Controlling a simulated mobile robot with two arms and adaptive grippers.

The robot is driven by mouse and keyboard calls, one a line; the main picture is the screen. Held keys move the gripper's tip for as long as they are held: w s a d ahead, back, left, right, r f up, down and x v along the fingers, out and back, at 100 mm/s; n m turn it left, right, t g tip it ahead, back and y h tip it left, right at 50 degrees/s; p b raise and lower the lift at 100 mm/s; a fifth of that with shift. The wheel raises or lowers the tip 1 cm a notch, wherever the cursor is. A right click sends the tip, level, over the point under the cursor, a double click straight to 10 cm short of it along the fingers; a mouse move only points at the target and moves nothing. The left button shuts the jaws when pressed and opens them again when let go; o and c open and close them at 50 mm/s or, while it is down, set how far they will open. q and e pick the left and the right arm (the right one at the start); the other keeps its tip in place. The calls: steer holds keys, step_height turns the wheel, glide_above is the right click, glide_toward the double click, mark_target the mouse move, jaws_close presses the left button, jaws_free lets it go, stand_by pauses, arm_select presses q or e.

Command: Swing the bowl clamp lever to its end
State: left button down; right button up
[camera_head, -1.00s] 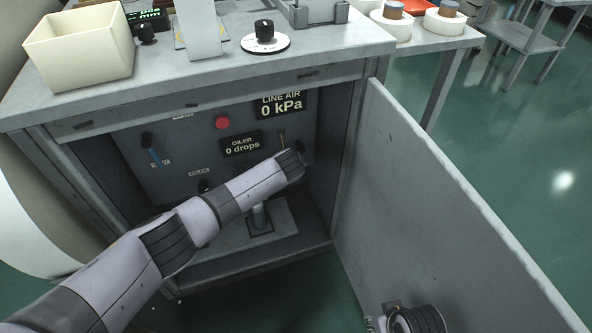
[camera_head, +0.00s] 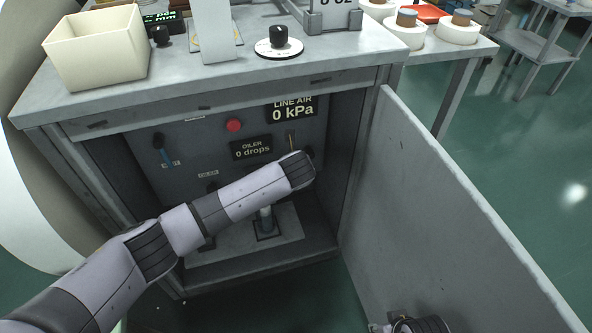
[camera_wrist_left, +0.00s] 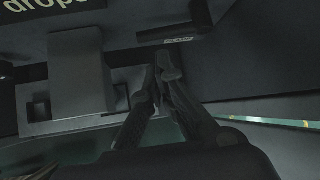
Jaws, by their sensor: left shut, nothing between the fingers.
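My left arm reaches into the open cabinet in the head view, and its wrist hides the gripper there. The left wrist view shows my left gripper (camera_wrist_left: 162,78) shut and empty, its fingertips close under a dark bar-like handle (camera_wrist_left: 200,16). A small label (camera_wrist_left: 178,40) beside the handle seems to read "CLAMP", so this looks like the bowl clamp lever. Whether the fingertips touch it I cannot tell. In the head view a thin brass-coloured stem (camera_head: 291,139) shows just above my wrist. My right gripper is not in view; only part of my right arm shows at the bottom edge.
A grey post (camera_head: 265,220) stands below my wrist. The open door (camera_head: 440,210) bounds the right side.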

arm_select(q)
steer(key=v, duration=0.5)
steer(key=shift+s+r, duration=0.2)
steer(key=shift+s, duration=0.1)
steer(key=shift+d, duration=0.1)
